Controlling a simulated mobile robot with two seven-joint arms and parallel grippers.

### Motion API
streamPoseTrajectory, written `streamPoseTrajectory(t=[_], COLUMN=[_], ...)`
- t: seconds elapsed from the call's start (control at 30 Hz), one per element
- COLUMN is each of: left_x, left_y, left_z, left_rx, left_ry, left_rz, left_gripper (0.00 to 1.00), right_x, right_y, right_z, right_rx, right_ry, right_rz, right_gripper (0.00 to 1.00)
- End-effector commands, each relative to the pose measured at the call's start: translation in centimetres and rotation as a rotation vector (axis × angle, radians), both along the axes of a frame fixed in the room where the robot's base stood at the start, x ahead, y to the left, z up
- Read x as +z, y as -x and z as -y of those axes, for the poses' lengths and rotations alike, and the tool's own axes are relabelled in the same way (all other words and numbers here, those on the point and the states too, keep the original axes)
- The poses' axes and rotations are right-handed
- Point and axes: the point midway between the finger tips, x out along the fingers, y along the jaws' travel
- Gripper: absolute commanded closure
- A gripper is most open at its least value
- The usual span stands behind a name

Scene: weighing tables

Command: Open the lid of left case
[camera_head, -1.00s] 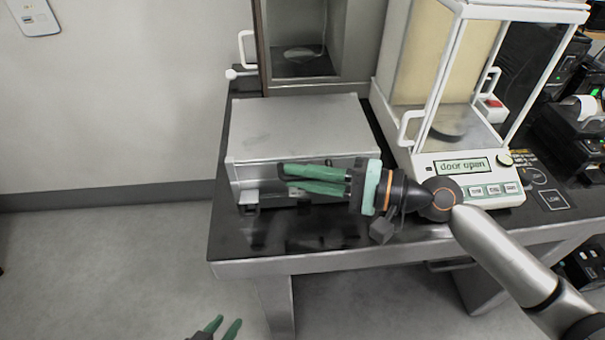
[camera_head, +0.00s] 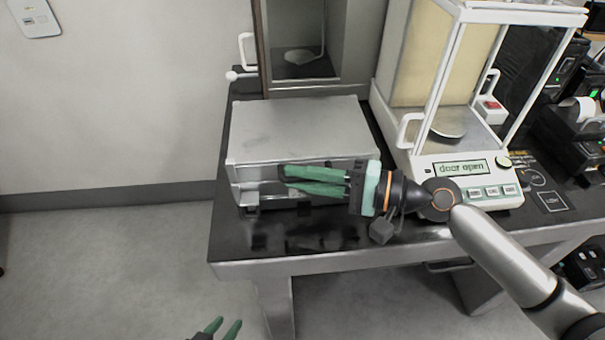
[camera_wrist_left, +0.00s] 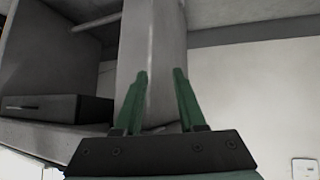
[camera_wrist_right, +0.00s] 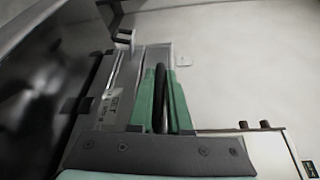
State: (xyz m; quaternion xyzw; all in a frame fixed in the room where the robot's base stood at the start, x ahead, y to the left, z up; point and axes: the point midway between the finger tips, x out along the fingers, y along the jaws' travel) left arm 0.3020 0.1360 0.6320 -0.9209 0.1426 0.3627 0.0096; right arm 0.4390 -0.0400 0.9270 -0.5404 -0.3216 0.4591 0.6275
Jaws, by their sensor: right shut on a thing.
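The case (camera_head: 300,125) is a grey box with its lid down, on the black table beside the balance; it is the only case I can make out. A pale latch (camera_head: 250,198) shows at its front left. My right gripper (camera_head: 287,178) reaches across the front of the case from the right, its fingers shut on a dark bar, apparently the case handle (camera_wrist_right: 160,95), seen between the fingers in the right wrist view. The fingers hide part of the case's front. My left gripper (camera_head: 227,325) is open and empty, low in front of the table; its parted fingers show in the left wrist view (camera_wrist_left: 160,80).
The balance (camera_head: 465,170) stands right of the case and reads "door open". A grey cabinet with a glass front (camera_head: 300,50) stands behind the case. The black table (camera_head: 235,240) is bare in front of the case. The floor at the left is clear.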

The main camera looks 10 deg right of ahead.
Motion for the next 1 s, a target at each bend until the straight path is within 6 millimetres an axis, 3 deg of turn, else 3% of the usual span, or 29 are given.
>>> streamPoseTrajectory(t=[0.2,0.53,1.0], left_x=[3.1,5.8,10.2], left_y=[-0.3,1.7,1.5], left_z=[0.1,-3.4,-3.3], left_rx=[0.002,0.072,0.070], left_ry=[0.003,-0.035,-0.032], left_rz=[0.009,0.004,0.006], left_gripper=[0.60,0.60,0.60], right_x=[2.1,5.8,10.3], right_y=[-0.3,-1.5,-4.5], right_z=[0.0,0.0,0.0], right_rx=[-0.001,-0.001,0.000], right_ry=[0.003,0.002,0.001], right_rz=[-0.061,-0.221,-0.231], right_gripper=[1.00,1.00,1.00])
